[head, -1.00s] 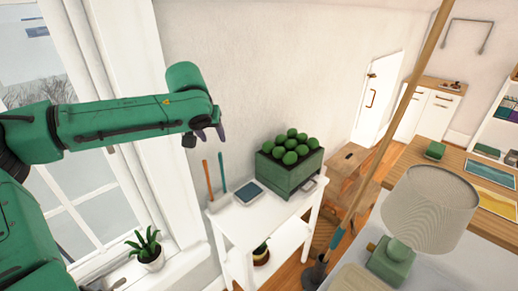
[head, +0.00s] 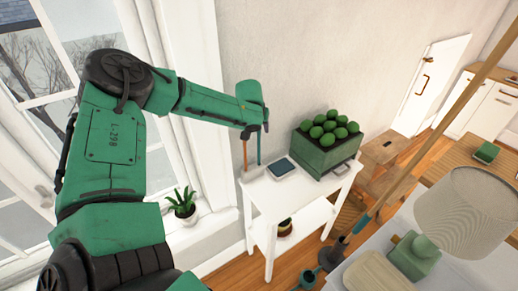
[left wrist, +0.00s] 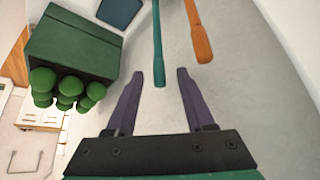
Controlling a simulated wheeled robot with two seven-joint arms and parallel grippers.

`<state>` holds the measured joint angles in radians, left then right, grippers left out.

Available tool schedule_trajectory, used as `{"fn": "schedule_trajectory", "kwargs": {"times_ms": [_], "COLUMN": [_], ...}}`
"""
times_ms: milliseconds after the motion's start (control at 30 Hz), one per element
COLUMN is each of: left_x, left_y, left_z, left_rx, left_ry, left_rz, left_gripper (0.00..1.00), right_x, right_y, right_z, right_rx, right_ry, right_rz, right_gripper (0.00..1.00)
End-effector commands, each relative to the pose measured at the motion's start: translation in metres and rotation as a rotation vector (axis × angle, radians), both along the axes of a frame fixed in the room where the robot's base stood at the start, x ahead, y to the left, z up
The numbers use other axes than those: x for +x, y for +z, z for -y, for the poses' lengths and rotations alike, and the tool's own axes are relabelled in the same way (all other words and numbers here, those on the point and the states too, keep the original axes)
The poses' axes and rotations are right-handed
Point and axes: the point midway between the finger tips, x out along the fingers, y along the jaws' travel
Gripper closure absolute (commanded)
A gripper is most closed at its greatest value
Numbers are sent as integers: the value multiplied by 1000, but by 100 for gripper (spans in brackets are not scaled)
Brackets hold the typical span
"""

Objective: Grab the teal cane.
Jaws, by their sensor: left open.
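The teal cane (head: 259,149) stands upright at the left end of the white side table, beside an orange cane (head: 245,155). The teal cane also shows in the left wrist view (left wrist: 158,45), its end reaching between my fingertips in the picture. My left gripper (left wrist: 159,76) is open, with dark purple fingers on either side of that end. I cannot tell whether they touch it. In the head view my left gripper (head: 256,129) is just above the two canes and hides their tops. My right gripper is not in view.
A green planter (head: 325,159) of round green balls and a dark tablet (head: 281,168) sit on the white table (head: 285,198). A potted plant (head: 184,203) stands on the windowsill. A slanting wooden pole (head: 440,125) and a lamp (head: 478,212) are at right.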

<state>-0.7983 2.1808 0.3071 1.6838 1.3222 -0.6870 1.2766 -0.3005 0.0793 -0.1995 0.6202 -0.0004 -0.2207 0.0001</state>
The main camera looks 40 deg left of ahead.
Motion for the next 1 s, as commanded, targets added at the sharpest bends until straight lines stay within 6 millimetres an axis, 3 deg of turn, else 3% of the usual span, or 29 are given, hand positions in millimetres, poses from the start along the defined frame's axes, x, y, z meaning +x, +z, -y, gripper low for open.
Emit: {"fn": "schedule_trajectory", "kwargs": {"times_ms": [100, 233, 267, 1000], "left_x": [0, 0, 0, -1], "left_y": [0, 0, 0, 0], "left_z": [0, 0, 0, 0], "left_rx": [0, 0, 0, 0], "left_ry": [-1, 0, 1, 1], "left_rz": [1, 0, 0, 0], "left_gripper": [47, 96, 100, 100], "right_x": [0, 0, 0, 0], "right_y": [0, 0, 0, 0], "right_z": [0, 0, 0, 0], "right_rx": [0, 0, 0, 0], "right_ry": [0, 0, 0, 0], "right_rz": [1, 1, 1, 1], "right_gripper": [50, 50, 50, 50]}}
